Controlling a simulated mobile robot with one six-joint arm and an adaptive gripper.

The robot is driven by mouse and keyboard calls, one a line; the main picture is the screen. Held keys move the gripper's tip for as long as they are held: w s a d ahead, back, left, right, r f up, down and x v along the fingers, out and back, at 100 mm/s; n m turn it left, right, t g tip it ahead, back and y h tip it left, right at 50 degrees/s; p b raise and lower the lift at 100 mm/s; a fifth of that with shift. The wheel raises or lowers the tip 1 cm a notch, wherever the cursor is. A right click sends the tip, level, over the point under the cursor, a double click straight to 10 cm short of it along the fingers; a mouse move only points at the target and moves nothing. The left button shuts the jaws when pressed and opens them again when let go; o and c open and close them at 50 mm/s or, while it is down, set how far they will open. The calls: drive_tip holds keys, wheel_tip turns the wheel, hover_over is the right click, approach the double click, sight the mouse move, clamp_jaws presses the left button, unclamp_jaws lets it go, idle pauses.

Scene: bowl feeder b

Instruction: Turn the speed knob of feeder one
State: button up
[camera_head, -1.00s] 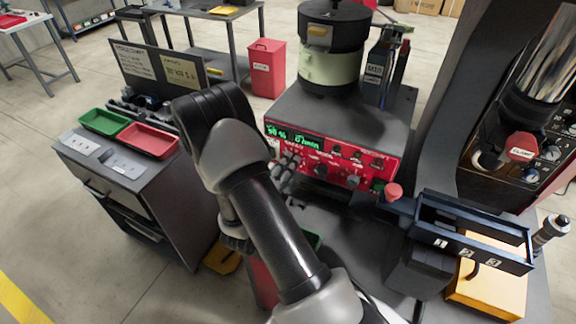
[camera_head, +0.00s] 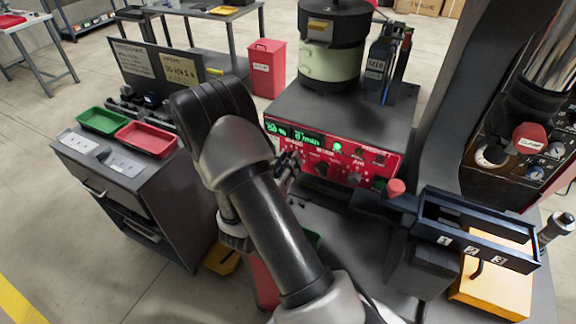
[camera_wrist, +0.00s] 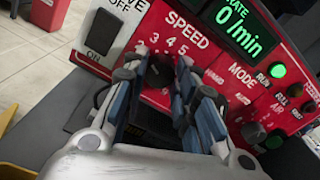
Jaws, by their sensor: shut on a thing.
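The red control panel (camera_head: 330,158) of the feeder shows under the feeder's bowl stand. In the wrist view the SPEED label (camera_wrist: 187,31) and part of its number scale show on the panel. My gripper (camera_head: 290,160) is at the left part of the panel. In the wrist view its blue-padded fingers (camera_wrist: 173,78) are closed on the dark speed knob just below the numbers. The rate display (camera_wrist: 240,32) reads 0/min, and a green RUN light (camera_wrist: 278,70) is lit.
A black rocker switch (camera_wrist: 103,32) sits left of the knob, and the MODE knob (camera_wrist: 214,75) is close on the right. A grey cabinet (camera_head: 125,178) with trays stands left.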

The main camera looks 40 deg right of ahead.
drive_tip(key=shift+m+b, duration=0.8)
drive_tip(key=shift+m, duration=1.4)
drive_tip(key=o, duration=1.1)
drive_tip(key=shift+a, duration=0.1)
drive_tip(key=v, duration=1.2)
